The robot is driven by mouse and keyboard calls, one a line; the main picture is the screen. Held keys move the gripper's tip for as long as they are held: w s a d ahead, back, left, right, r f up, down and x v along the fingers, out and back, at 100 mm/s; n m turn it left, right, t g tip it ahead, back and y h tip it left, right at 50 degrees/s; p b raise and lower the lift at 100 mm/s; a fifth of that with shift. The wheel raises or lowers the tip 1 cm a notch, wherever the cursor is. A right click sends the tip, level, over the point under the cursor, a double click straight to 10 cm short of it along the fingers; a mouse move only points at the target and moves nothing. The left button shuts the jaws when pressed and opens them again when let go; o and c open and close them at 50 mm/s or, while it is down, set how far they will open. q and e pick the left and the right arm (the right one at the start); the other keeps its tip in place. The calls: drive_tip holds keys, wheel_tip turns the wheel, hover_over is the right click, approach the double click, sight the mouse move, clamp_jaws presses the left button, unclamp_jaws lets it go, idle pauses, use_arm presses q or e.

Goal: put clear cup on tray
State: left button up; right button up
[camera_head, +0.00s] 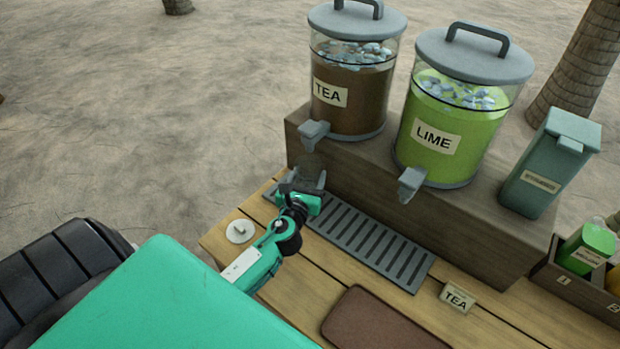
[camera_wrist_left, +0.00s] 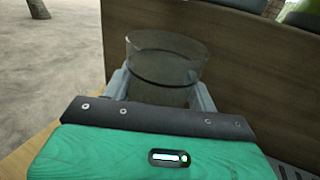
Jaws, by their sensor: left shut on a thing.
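My left gripper (camera_head: 303,183) is shut on the clear cup (camera_wrist_left: 164,62), which stands upright between its fingers in the left wrist view. In the head view the clear cup (camera_head: 312,161) is faint, just below the spout of the tea dispenser (camera_head: 350,100) and above the left end of the slotted drip grate. The cup looks mostly see-through; I cannot tell what it holds. A brown tray (camera_head: 380,325) lies flat on the table at the front, right of my left arm, with nothing on its visible part. My right gripper is not in view.
A lime dispenser (camera_head: 440,125) stands beside the tea one on a wooden riser (camera_head: 440,200). The grate (camera_head: 365,245) lies before it.

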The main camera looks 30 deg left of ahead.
use_arm(q)
drive_tip(key=shift+x, duration=0.95)
wheel_tip(320, 180, down, 2)
drive_tip(key=shift+f+b, duration=0.15)
drive_tip(key=shift+b, duration=0.25)
drive_tip(key=shift+f, duration=0.7)
drive_tip(key=shift+f+b, duration=0.1)
drive_tip(key=shift+b, duration=0.25)
drive_tip(key=o, duration=1)
drive_tip(key=shift+c, duration=0.2)
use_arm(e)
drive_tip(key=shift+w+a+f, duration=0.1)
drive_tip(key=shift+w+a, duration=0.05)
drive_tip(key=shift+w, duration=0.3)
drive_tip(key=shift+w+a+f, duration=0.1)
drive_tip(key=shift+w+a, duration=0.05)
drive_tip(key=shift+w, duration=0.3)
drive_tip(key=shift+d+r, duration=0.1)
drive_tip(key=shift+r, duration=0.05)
